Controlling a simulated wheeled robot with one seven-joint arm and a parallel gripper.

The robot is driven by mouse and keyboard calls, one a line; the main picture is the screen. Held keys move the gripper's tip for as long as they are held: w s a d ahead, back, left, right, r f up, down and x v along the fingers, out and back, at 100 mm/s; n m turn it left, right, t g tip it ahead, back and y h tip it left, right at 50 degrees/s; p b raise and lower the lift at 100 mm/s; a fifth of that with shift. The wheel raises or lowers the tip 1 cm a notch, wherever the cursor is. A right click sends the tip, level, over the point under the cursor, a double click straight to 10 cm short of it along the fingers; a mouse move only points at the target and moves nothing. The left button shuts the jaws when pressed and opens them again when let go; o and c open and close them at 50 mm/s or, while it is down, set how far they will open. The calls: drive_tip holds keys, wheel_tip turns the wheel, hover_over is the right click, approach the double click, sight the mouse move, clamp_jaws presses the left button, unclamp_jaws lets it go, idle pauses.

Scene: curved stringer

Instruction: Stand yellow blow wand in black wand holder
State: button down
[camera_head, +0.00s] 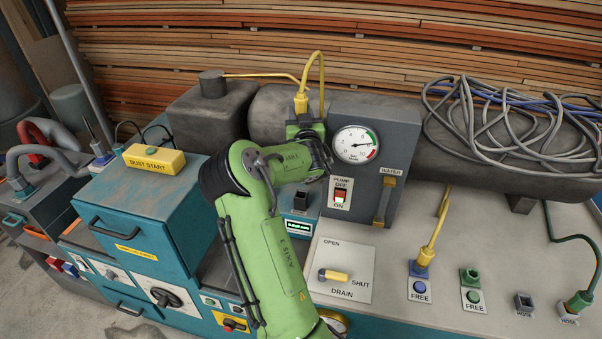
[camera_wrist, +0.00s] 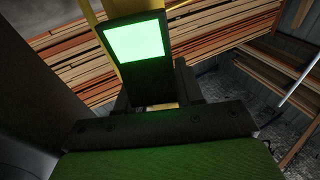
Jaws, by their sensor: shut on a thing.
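The yellow blow wand (camera_head: 300,103) shows above my wrist in the head view, with a yellow hose arching over it. My gripper (camera_head: 304,122) is shut on it in front of the dark tank; my green arm partly hides the grip. In the wrist view, a yellow strip (camera_wrist: 91,14) shows beside a dark block with a bright green face (camera_wrist: 137,40), above my gripper (camera_wrist: 155,95). A small black square holder (camera_head: 301,199) stands on a teal box, below and apart from the wand. I cannot tell for sure that it is the wand holder.
A grey panel (camera_head: 402,125) with gauge and pump switch stands just right of my gripper. A yellow plug (camera_head: 425,256) stands in a blue socket at right, with a green socket (camera_head: 470,275) beside it. Grey hoses lie on the tank. A drain lever (camera_head: 334,276) is in front.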

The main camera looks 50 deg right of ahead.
wheel_tip(320, 180, down, 19)
drive_tip(key=b, duration=0.5)
drive_tip(key=shift+f+b, duration=0.15)
drive_tip(key=shift+b, duration=0.25)
drive_tip(key=shift+f, duration=0.15)
drive_tip(key=c, duration=0.7)
unclamp_jaws()
